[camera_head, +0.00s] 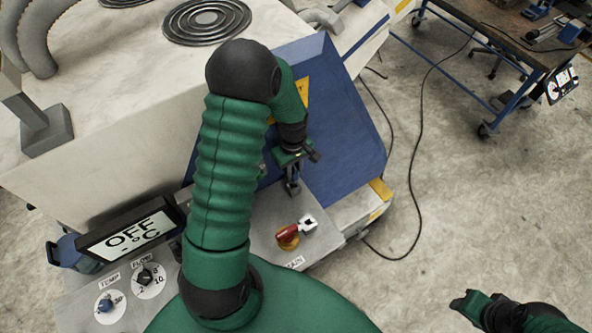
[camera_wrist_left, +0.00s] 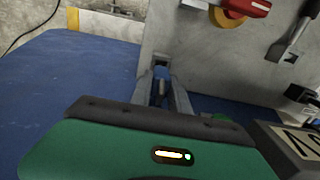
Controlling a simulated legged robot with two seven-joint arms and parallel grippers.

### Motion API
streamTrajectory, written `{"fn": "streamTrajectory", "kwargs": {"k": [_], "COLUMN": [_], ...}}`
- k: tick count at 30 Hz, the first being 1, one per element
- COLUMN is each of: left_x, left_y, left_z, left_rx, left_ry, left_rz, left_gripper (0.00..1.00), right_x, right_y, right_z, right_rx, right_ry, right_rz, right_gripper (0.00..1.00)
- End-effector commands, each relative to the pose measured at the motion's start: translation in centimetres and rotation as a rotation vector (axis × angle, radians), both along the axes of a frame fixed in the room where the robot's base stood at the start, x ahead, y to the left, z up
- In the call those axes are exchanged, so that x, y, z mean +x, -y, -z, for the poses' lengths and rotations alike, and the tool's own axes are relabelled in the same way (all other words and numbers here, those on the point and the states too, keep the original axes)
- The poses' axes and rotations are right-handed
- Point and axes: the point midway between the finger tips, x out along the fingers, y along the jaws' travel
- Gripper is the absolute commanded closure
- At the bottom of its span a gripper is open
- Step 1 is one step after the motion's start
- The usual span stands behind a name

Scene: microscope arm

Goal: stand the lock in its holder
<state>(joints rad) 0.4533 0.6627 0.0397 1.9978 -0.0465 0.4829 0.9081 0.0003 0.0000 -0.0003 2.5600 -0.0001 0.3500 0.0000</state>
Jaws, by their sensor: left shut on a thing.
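My left gripper (camera_head: 292,184) points down over the grey control panel (camera_head: 262,222), beside the blue sloped panel. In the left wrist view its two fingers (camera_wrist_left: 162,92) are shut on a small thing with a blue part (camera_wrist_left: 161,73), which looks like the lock. The fingers hide most of it, and I cannot tell whether it touches the panel. I cannot make out the holder for certain. A grey forked piece (camera_wrist_left: 290,40) is on the grey surface at the right in the wrist view. My right gripper (camera_head: 464,302) is at the lower right, over the floor, its jaws unclear.
A red switch handle on a yellow base (camera_head: 288,238) sits close in front of the left gripper. The blue sloped panel (camera_head: 340,140) stands behind it. Open floor lies right, with a cable (camera_head: 418,150).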

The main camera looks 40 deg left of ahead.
Motion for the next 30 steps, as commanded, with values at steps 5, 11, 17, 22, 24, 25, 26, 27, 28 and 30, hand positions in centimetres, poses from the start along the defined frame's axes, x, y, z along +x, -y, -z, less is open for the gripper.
{"fn": "streamTrajectory", "kwargs": {"k": [5,11,17,22,24,25,26,27,28,30], "left_x": [-0.01,-0.04,-0.04,-0.03,-0.05,-0.05,-0.06,-0.08,-0.08,-0.09], "left_y": [-0.25,-0.41,-0.47,-0.68,-0.63,-0.59,-0.53,-0.46,-0.43,-0.41], "left_z": [-0.15,-0.22,-0.18,-0.11,-0.14,-0.16,-0.17,-0.18,-0.16,-0.11], "left_rx": [-0.001,-0.003,-0.003,-0.005,-0.005,-0.005,-0.005,-0.005,-0.005,-0.005], "left_ry": [0.001,0.002,0.002,0.002,0.002,0.002,0.002,0.002,0.002,0.003], "left_rz": [-0.002,0.0,0.0,0.0,0.0,0.0,0.0,-0.001,-0.002,-0.002], "left_gripper": [1.0,1.0,1.0,1.0,1.0,1.0,1.0,1.0,1.0,1.0], "right_x": [0.01,0.0,0.0,0.0,0.0,0.0,0.0,0.0,0.0,0.0], "right_y": [-0.03,-0.02,-0.01,-0.01,-0.01,-0.01,-0.01,-0.02,-0.02,-0.02], "right_z": [-0.2,-0.29,-0.27,-0.27,-0.34,-0.4,-0.47,-0.52,-0.53,-0.48], "right_rx": [0.0,0.0,0.0,0.0,0.0,0.0,0.0,0.0,0.0,0.0], "right_ry": [0.0,0.0,0.0,0.0,0.0,0.0,0.0,0.0,0.0,0.0], "right_rz": [-0.001,-0.001,0.0,0.0,0.0,0.0,0.0,-0.001,-0.001,-0.001], "right_gripper": [0.58,0.58,0.58,0.58,0.58,0.58,0.58,0.58,0.58,0.58]}}
